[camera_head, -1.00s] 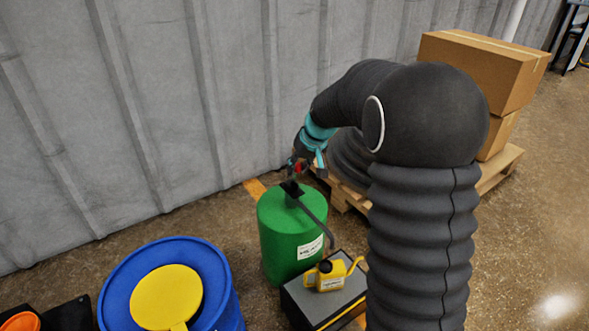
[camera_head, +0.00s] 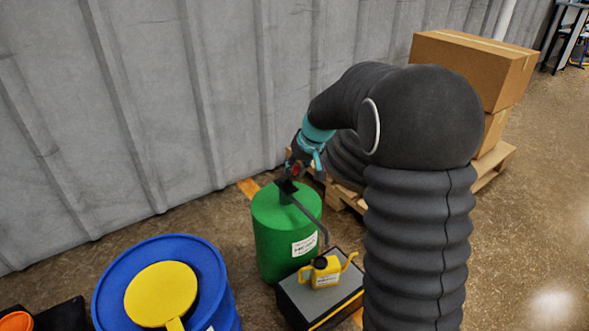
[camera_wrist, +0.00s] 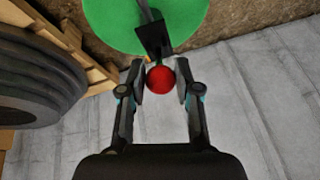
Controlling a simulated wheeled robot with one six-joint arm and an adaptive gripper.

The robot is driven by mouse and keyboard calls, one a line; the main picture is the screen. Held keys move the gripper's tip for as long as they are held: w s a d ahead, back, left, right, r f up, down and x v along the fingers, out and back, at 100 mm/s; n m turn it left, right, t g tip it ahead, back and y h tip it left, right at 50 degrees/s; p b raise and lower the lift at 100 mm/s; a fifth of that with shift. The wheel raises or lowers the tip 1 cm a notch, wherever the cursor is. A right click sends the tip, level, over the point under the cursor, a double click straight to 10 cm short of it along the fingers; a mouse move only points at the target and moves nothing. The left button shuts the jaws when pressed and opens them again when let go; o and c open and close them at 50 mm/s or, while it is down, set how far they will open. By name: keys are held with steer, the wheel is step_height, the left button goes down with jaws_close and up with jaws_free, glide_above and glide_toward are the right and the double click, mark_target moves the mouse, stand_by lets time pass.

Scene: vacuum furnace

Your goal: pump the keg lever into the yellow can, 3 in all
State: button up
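The green keg (camera_head: 280,233) stands on the floor by the wall. A black pump head with a long dark spout (camera_head: 307,212) is on its top. The spout slants down toward the yellow can (camera_head: 326,272), which sits on a grey-topped black box. The lever ends in a red ball knob (camera_wrist: 160,79). My gripper (camera_head: 296,168) is above the keg top, by the pump. In the wrist view my gripper (camera_wrist: 160,82) has one finger on each side of the knob, with thin gaps showing. The can's opening and the lever's shaft are not clear.
A blue drum (camera_head: 216,284) with a yellow round piece (camera_head: 160,294) on top stands left of the keg. Cardboard boxes (camera_head: 475,65) on a wooden pallet (camera_head: 492,166) are behind my arm. The grey wall (camera_head: 150,100) is close behind the keg. Open floor lies at right.

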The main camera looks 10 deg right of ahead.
steer(key=o, duration=0.4)
steer(key=shift+s+d+f, duration=0.2)
steer(key=shift+d+f, duration=0.15)
steer(key=shift+d, duration=0.15)
steer(key=shift+a+r, duration=0.2)
steer(key=shift+a, duration=0.1)
steer(key=v, duration=1.1)
steer(key=shift+s+d+r, duration=0.15)
steer(key=shift+d+r, duration=0.1)
steer(key=shift+r, duration=0.05)
steer(key=s+f+m+g+h+p, duration=0.1)
steer(key=s+f+m, duration=0.2)
steer(key=s, duration=0.7)
steer(key=s+r+t+p, duration=0.1)
steer(key=s+r+p, duration=0.2)
steer(key=s, duration=0.4)
steer(key=s+a+r+h+p, duration=0.1)
steer(key=s+r+p, duration=0.2)
steer(key=s, duration=0.4)
steer(key=s+a+r+n+t+p, duration=0.1)
steer(key=s+r+p, duration=0.1)
steer(key=s+r, duration=0.2)
steer(key=shift+s+a+r+t+h+p, duration=0.1)
steer(key=shift+s+t+h+p, duration=0.1)
steer(key=shift+s, duration=0.65)
steer(key=shift+s+a+r+t+h+p, duration=0.1)
steer(key=shift+s+p, duration=0.1)
steer(key=shift+s, duration=0.7)
